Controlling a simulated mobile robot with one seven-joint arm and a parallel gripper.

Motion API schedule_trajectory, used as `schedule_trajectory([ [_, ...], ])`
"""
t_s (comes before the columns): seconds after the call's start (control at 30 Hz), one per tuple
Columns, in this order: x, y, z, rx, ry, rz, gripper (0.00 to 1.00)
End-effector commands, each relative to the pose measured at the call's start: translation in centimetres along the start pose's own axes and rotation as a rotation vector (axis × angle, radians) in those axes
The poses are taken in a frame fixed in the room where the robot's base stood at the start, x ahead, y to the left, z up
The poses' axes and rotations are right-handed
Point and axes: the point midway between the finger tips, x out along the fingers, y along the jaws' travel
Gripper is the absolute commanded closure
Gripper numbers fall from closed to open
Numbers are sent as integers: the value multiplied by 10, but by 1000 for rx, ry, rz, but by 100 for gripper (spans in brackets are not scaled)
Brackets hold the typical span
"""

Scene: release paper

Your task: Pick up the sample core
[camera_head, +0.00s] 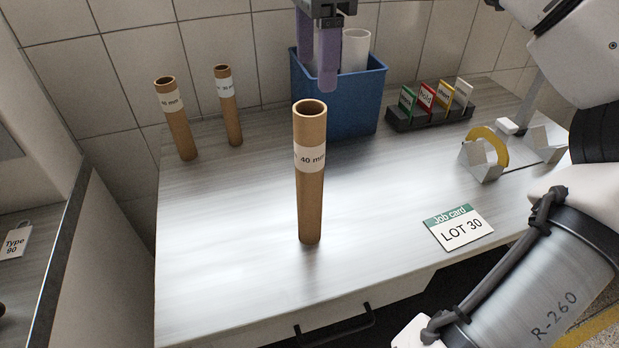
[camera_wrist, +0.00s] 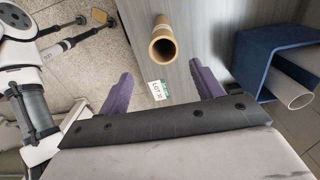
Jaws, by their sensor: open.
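A brown cardboard tube labelled "40 mm" (camera_head: 310,190), the likely sample core, stands upright near the middle of the bench. Its open top end (camera_wrist: 163,45) shows in the wrist view, ahead of and roughly between the fingers but apart from them. My gripper (camera_head: 318,75) has purple fingers, open and empty; in the head view it hangs above and behind the tube, in front of the blue bin. Both fingers of my gripper (camera_wrist: 163,88) show in the wrist view. Two similar labelled tubes, a left one (camera_head: 178,125) and a right one (camera_head: 229,108), stand at the back left.
A blue bin (camera_head: 345,105) holding a white tube (camera_head: 356,50) stands behind the brown tube. A rack of coloured cards (camera_head: 430,117), a yellow tape roll (camera_head: 488,147) and a "LOT 30" job card (camera_head: 458,228) lie to the right. The bench's front left (camera_head: 215,270) is clear.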

Motion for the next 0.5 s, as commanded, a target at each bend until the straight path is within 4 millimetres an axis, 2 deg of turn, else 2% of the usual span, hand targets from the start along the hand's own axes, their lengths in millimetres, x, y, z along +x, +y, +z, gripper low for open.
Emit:
schedule_trajectory([
  [0.03, 16, 0, 0, -4, -3, 1, 34],
  [0.2, 43, 0, 1, -5, -5, 2, 34],
  [0.3, 56, -1, 1, -2, -4, 1, 34],
  [0.5, 68, -2, 1, -1, -1, 1, 34],
])
